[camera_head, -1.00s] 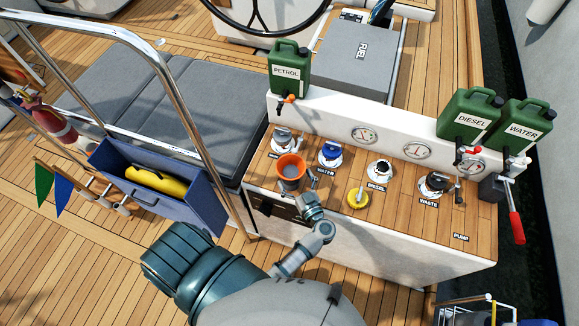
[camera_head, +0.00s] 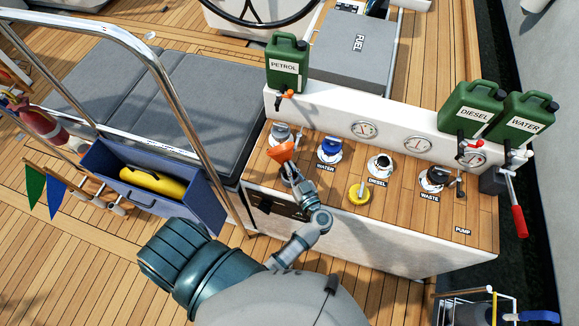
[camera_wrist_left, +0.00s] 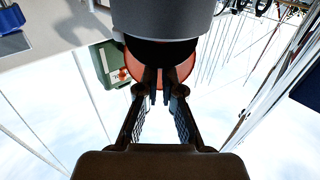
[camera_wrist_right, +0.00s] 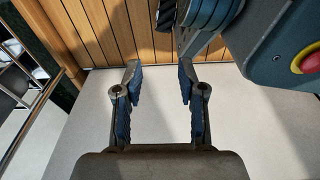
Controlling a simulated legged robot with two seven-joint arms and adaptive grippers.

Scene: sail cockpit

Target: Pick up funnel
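The orange funnel (camera_head: 281,152) is in the head view, tilted above the left end of the wooden counter near the leftmost filler. My left gripper (camera_head: 293,178) is just below it and appears closed on its lower part; the exact contact is hidden. My right gripper (camera_wrist_right: 160,78) is open and empty in the right wrist view, outside the head view.
A steel rail (camera_head: 175,100) and blue drawer (camera_head: 150,180) are to the left.

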